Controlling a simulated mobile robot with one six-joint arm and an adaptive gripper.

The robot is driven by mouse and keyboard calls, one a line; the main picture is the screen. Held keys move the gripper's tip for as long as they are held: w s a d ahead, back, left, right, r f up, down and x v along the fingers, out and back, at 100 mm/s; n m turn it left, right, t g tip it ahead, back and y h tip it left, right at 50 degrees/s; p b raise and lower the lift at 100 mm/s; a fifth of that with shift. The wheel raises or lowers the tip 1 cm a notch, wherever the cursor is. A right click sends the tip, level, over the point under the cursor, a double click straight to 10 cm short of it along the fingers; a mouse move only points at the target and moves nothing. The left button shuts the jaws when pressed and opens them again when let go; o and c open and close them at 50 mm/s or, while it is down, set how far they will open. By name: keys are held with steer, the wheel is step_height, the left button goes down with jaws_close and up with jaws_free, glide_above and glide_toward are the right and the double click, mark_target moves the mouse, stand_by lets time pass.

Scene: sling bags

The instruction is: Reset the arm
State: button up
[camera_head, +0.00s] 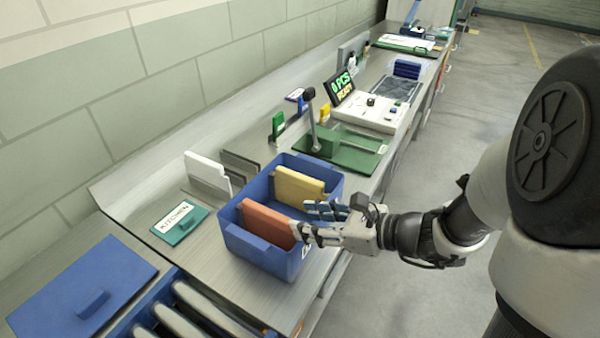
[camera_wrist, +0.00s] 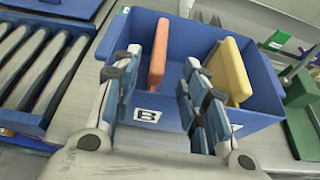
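My gripper (camera_head: 318,222) is open and empty at the near right edge of a blue bin (camera_head: 255,257). In the wrist view its two fingers (camera_wrist: 168,85) stand apart in front of the bin wall, which carries a "B" label. The bin holds an orange-red slab (camera_head: 268,224) and a yellow slab (camera_head: 298,187), both standing on edge and apart from each other. The same orange-red slab (camera_wrist: 159,52) and yellow slab (camera_wrist: 231,70) show in the wrist view beyond the fingers. I cannot tell whether the fingers touch the bin wall.
A teal "KITCHEN" plate (camera_head: 181,224) and a white upright panel (camera_head: 206,172) are left of the bin. A green lever device (camera_head: 345,152) stands behind it, with a lit display (camera_head: 341,88) beyond. Rollers (camera_head: 200,306) and a blue lid (camera_head: 82,287) lie front left. The floor at right is clear.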

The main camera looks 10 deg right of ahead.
steer(key=s+a+r+n+g+h, duration=0.1)
steer(key=s+a+n+g, duration=0.2)
steer(key=s+n, duration=0.35)
steer(key=s+a+r+n+g+h, duration=0.1)
steer(key=s+a+n+g, duration=0.15)
steer(key=s+n, duration=0.4)
steer(key=s+d+r+n+t+h, duration=0.1)
steer(key=s+d+r+n+h, duration=0.1)
steer(key=s+d+n+h, duration=0.1)
steer(key=s+d+r+n+t+h, duration=0.1)
steer(key=s+d+r+n+h, duration=0.1)
steer(key=d+n+h, duration=0.3)
steer(key=s+d+n, duration=0.1)
steer(key=d+n, duration=0.2)
steer(key=n, duration=0.1)
steer(key=shift+n+h, duration=0.3)
steer(key=shift+h, duration=0.1)
steer(key=shift+d, duration=0.1)
steer(key=shift+c, duration=0.8)
steer(key=shift+w, duration=0.1)
